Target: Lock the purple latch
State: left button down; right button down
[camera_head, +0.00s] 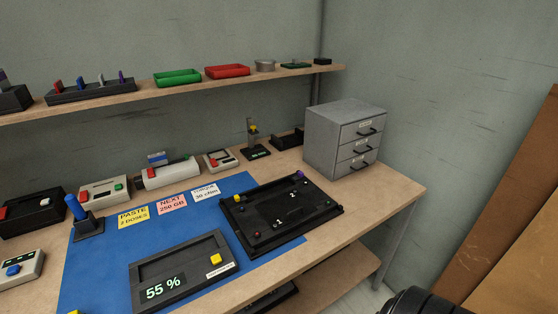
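A small purple latch (300,175) sits at the far corner of a black laptop chassis (262,229), which lies on the blue mat (117,258).
A black device (182,272) reading 55 % lies in front, left of the chassis. A grey drawer cabinet (343,138) stands behind it to the right. Note cards (171,204) and several small devices line the back. A shelf (215,86) runs above. The right table end is clear.

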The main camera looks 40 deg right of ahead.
aim_at(301, 173)
jog(key=k+l+u, duration=0.1)
jog(key=l, duration=0.95)
jog(key=k+l+u, duration=0.15)
jog(key=l, duration=0.35)
